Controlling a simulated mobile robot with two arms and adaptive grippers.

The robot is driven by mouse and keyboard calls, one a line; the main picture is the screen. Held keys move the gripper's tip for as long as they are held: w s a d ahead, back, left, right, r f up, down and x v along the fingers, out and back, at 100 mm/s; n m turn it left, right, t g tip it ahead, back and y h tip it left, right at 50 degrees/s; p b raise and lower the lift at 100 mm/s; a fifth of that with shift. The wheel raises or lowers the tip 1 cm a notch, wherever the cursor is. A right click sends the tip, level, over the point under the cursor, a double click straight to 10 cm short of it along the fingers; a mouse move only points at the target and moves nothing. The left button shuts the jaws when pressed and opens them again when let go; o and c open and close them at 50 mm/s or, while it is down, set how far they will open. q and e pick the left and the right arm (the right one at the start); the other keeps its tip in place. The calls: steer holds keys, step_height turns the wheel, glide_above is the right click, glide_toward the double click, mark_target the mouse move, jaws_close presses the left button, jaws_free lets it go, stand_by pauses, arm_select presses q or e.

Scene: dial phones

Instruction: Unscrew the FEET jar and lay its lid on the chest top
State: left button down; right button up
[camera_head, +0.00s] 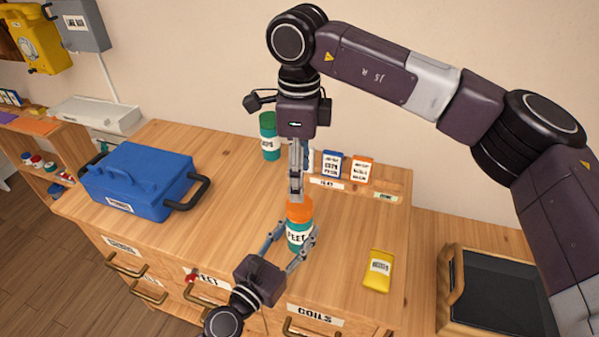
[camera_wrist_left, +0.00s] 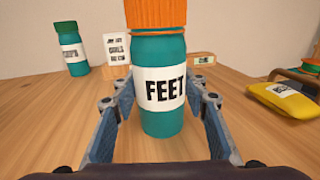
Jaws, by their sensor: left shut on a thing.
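The FEET jar (camera_head: 298,236) is teal with a white label and an orange lid (camera_head: 300,212). It stands upright on the wooden chest top (camera_head: 225,225). My left gripper (camera_head: 292,243) is shut on the jar's body from the front, a finger on each side. The left wrist view shows the jar (camera_wrist_left: 162,90) between the fingers, with the lid (camera_wrist_left: 158,14) on it and cut off by the top edge. My right gripper (camera_head: 296,196) points straight down at the lid. Its fingers show edge-on, so their opening and contact with the lid are unclear.
A blue toolbox (camera_head: 140,182) stands at the left of the chest. A green-lidded jar (camera_head: 268,137) and small label boxes (camera_head: 333,163) stand at the back. A yellow packet (camera_head: 378,271) lies at the right. Bare wood lies between toolbox and jar.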

mark_target(300, 226)
steer(key=m, duration=2.1)
steer(key=shift+m, duration=0.3)
steer(key=m, duration=0.7)
steer(key=shift+f+m, duration=0.3)
steer(key=shift+f, duration=3.7)
